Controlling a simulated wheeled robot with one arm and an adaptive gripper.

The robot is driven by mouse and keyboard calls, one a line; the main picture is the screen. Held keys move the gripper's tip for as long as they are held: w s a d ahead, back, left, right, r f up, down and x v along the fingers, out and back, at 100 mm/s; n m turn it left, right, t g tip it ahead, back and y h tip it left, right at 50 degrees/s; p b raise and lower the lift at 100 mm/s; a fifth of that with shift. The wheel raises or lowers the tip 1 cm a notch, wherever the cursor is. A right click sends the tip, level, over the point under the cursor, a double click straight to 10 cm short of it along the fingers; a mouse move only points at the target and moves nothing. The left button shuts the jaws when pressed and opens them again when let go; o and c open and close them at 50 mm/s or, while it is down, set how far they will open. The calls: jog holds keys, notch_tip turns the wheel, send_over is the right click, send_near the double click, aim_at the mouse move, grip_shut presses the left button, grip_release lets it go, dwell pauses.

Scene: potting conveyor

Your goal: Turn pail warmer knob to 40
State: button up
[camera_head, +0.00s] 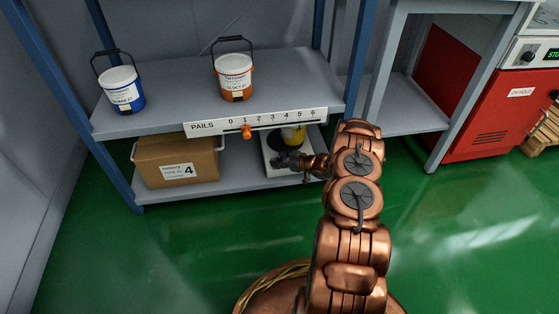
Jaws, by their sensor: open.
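My copper arm reaches in from the right, and my gripper (280,159) is low at the front of this unit. The gripper is open, dark and small in the picture. I cannot tell whether it touches the unit.
A blue-posted rack's upper shelf (178,108) holds a blue pail (122,89) and an orange pail (234,77). A PAILS scale strip (205,127) has an orange slider (247,131) near 1. A cardboard box (177,160) stands left below. A red cabinet (465,110) stands right.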

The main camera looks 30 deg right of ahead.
grip_shut()
dwell(0.3)
